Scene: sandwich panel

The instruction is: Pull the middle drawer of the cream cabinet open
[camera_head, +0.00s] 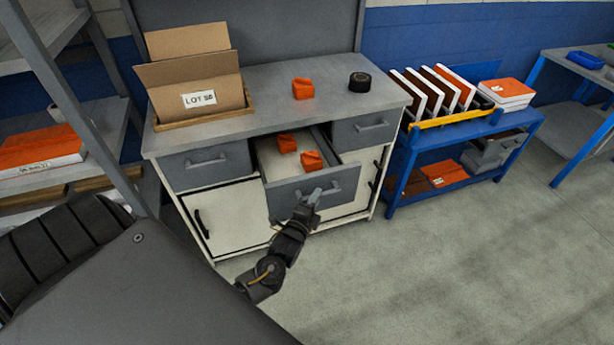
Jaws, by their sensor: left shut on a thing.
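The cream cabinet (228,216) stands ahead with a grey top and a row of grey drawers over cream doors. Its middle drawer (283,194) is pulled well out, and two orange items (311,160) lie inside on its pale bottom. My left gripper (316,195) is at the front of this drawer, shut on its handle; the fingers hide part of the handle. The left drawer (207,162) and right drawer (370,128) sit closed. My right gripper is not in view.
An open cardboard box (198,100), an orange item (302,88) and a black roll (359,82) stand on the cabinet top. A grey shelf (102,128) is at left, a blue cart (462,150) at right. The floor (440,260) at front right is clear.

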